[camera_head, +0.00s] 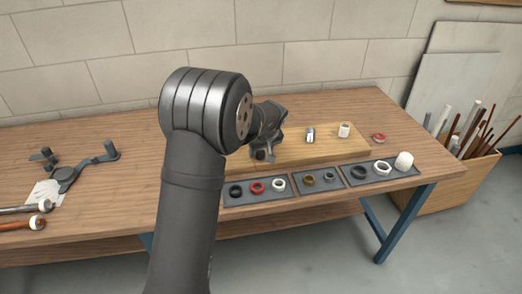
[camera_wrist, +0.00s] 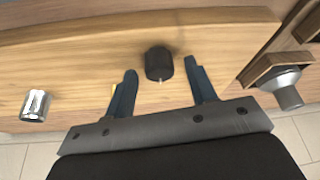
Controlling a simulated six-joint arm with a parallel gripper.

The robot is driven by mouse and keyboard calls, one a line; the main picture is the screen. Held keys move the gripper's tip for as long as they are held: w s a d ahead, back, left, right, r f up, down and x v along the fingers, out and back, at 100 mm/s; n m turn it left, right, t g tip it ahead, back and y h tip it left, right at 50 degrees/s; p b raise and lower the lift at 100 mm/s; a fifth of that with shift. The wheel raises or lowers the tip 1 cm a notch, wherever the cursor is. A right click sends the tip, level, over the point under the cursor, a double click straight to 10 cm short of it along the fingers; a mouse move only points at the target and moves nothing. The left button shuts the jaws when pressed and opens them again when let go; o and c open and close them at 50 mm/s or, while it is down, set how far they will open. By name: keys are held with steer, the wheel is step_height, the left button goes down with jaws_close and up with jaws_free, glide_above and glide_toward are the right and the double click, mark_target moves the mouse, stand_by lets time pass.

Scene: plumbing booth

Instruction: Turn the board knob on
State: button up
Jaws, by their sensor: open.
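A black round knob (camera_wrist: 159,64) with a small pale mark on its lower edge sits on the light wooden board (camera_wrist: 80,55) in the wrist view. My gripper (camera_wrist: 161,68) is open, its two dark fingers on either side of the knob in the picture, with gaps on both sides. I cannot tell whether the tips reach down to the knob's height. In the head view my gripper (camera_head: 262,152) is over the left part of the board (camera_head: 365,147). My arm and gripper hide the knob there.
A shiny metal fitting (camera_head: 310,135) and a white fitting (camera_head: 344,130) stand on the board. Dark trays with several rings (camera_head: 257,187) line the bench's front edge. A grey cylindrical part (camera_wrist: 287,90) is at right in the wrist view. Tools (camera_head: 68,176) lie at far left.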

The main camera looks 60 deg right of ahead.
steer(key=c, duration=1)
steer(key=shift+m, duration=0.3)
steer(key=m, duration=0.2)
steer(key=m+g+h, duration=0.1)
steer(key=m, duration=0.1)
steer(key=shift+w+a+g, duration=0.1)
steer(key=shift+g, duration=0.2)
steer(key=m, duration=0.2)
steer(key=m+g+h, duration=0.1)
steer(key=m, duration=0.1)
steer(key=shift+w+m+g, duration=0.1)
steer(key=shift+m+g, duration=0.2)
steer(key=shift+m, duration=0.1)
steer(key=m+g, duration=0.1)
steer(key=m, duration=0.3)
steer(key=shift+w+g, duration=0.1)
steer(key=shift+g, duration=0.3)
steer(key=shift+w+m+g+y, duration=0.1)
steer(key=shift+m+g+y, duration=0.35)
steer(key=shift+m, duration=1.75)
steer(key=shift+g, duration=0.25)
